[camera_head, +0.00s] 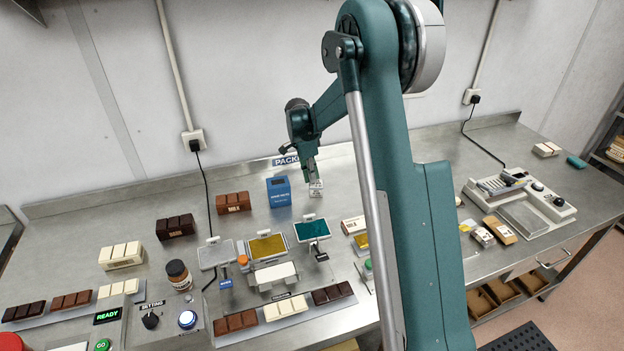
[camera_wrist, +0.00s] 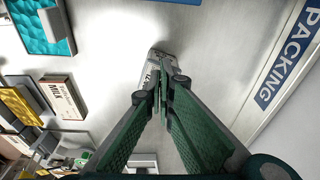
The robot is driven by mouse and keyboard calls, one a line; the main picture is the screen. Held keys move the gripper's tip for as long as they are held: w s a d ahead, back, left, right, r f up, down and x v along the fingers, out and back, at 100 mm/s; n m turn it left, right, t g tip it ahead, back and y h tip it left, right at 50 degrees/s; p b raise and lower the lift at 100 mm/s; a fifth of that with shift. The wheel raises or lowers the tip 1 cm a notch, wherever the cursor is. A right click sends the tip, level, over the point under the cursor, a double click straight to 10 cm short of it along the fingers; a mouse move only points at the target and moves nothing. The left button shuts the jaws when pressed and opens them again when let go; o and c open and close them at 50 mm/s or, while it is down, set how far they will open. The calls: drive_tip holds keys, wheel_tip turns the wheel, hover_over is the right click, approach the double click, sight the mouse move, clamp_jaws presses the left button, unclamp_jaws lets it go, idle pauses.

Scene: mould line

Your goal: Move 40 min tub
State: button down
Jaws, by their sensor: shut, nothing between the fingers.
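My gripper (camera_head: 311,177) is low over the steel bench, below the packing sign. In the wrist view its green fingers (camera_wrist: 162,92) are together with nothing between them. A small pale tub (camera_head: 316,189) with dark lettering stands right by the fingertips. It also shows in the wrist view (camera_wrist: 154,66), partly hidden behind the fingers. Its lettering is too small to read, so I cannot tell whether it is the 40 min tub. I cannot tell whether the fingers touch it.
A blue box (camera_head: 279,191) stands left of the tub, beside a brown chocolate block (camera_head: 233,202). Teal (camera_head: 312,230) and yellow (camera_head: 267,246) moulds lie in front. A packing sign (camera_wrist: 289,57) is at the wall. A scale-like device (camera_head: 519,203) stands at right. Bare steel surrounds the tub.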

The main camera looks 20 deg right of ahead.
drive_tip(key=shift+r, duration=0.1)
wheel_tip(320, 180, up, 12)
drive_tip(key=a, duration=0.2)
drive_tip(key=shift+f, duration=0.2)
idle(0.6)
idle(0.4)
